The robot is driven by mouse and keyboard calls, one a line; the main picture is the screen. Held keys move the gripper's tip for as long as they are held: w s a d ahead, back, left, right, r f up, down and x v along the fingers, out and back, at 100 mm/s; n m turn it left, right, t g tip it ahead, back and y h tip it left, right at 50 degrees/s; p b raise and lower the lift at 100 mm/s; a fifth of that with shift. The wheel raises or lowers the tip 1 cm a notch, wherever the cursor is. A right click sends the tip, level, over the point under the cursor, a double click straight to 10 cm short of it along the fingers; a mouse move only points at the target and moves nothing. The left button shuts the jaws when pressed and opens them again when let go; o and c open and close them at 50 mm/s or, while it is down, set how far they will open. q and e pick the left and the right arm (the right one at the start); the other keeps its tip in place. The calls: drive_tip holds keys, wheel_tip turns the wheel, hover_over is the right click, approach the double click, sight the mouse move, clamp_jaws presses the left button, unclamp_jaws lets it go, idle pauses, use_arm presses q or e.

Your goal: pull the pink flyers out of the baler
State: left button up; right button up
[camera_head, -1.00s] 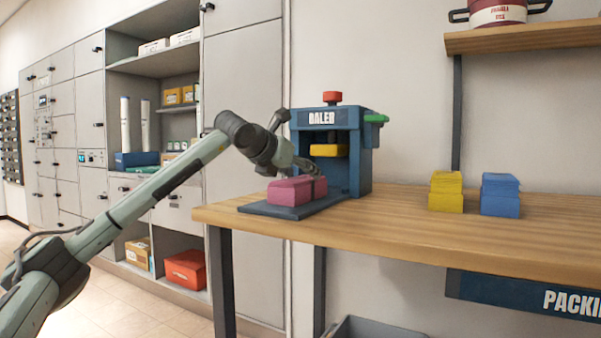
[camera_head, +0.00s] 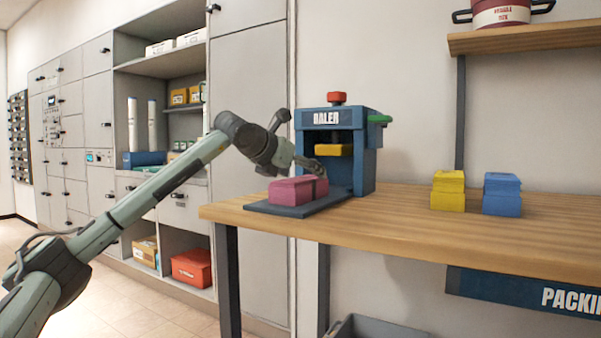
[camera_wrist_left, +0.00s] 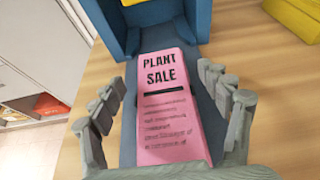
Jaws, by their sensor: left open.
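The pink flyers (camera_head: 294,192) form a bundle with a dark strap, lying on the dark tray (camera_head: 270,208) in front of the blue baler (camera_head: 366,158). In the left wrist view the pink bundle (camera_wrist_left: 168,105) reads "PLANT SALE", and its far end is at the baler's opening. My left gripper (camera_head: 314,168) is above and behind the bundle in the head view. In the left wrist view the fingers of my left gripper (camera_wrist_left: 165,118) are open, one on each side of the bundle, with gaps between. The yellow press plate (camera_head: 331,150) is raised inside the baler. My right gripper is not in view.
Yellow stacks (camera_head: 448,190) and blue stacks (camera_head: 502,194) stand on the wooden table (camera_head: 420,228) to the right. A shelf (camera_head: 530,40) holds a red pot (camera_head: 500,12) above. A grey bin (camera_head: 375,328) is below the table. The table between the baler and stacks is clear.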

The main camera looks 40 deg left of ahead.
use_arm(q)
drive_tip(key=v, duration=1.2)
drive_tip(key=shift+s+f, duration=0.1)
